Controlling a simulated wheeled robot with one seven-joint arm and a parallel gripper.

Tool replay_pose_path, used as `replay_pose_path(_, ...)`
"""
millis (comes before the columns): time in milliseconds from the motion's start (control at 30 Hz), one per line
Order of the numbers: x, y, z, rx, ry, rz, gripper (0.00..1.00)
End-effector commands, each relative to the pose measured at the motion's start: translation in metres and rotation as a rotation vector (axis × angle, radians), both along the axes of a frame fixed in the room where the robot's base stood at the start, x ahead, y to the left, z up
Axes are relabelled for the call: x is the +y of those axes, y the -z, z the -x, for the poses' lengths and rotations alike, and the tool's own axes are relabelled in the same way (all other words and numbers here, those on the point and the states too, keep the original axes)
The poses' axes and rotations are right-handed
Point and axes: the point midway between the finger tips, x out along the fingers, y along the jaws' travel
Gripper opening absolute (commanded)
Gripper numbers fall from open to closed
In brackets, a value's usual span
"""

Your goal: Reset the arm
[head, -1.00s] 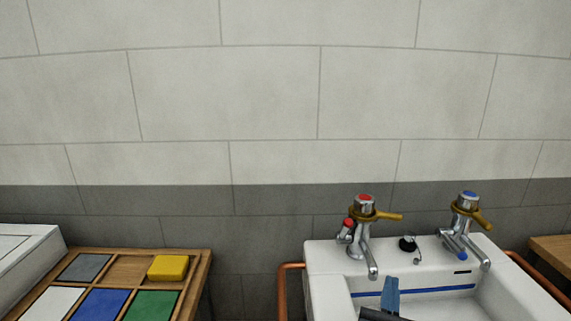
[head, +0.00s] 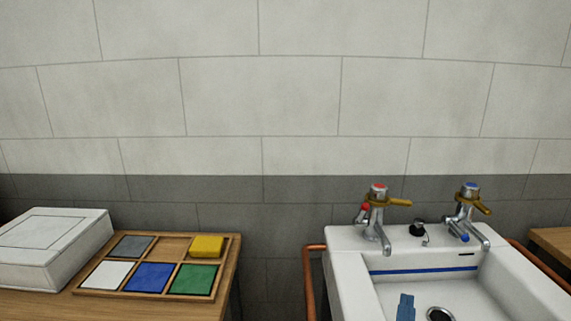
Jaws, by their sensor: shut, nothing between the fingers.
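Only the blue fingertips of my gripper (head: 405,307) show, at the bottom edge of the head view. They are together, with nothing seen between them. They appear in front of the white sink (head: 345,272), left of its drain; I cannot tell their height above the basin. The rest of my arm is out of view.
At left, a wooden table (head: 100,307) holds a white box (head: 45,250) and a divided tray (head: 229,265) with a yellow block (head: 207,246).

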Motion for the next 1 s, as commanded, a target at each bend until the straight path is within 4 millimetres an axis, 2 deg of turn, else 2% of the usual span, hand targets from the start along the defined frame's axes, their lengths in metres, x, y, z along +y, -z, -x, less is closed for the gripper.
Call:
replay_pose_path(267,-0.010,0.008,0.033,0.061,0.016,0.206,0.00)
replay_pose_path(533,-0.021,0.016,0.089,0.168,0.042,0.560,0.00)
replay_pose_path(667,-0.026,0.021,0.133,0.256,0.057,0.840,0.00)
replay_pose_path(1000,-0.023,0.021,0.262,0.506,0.059,1.723,0.00)
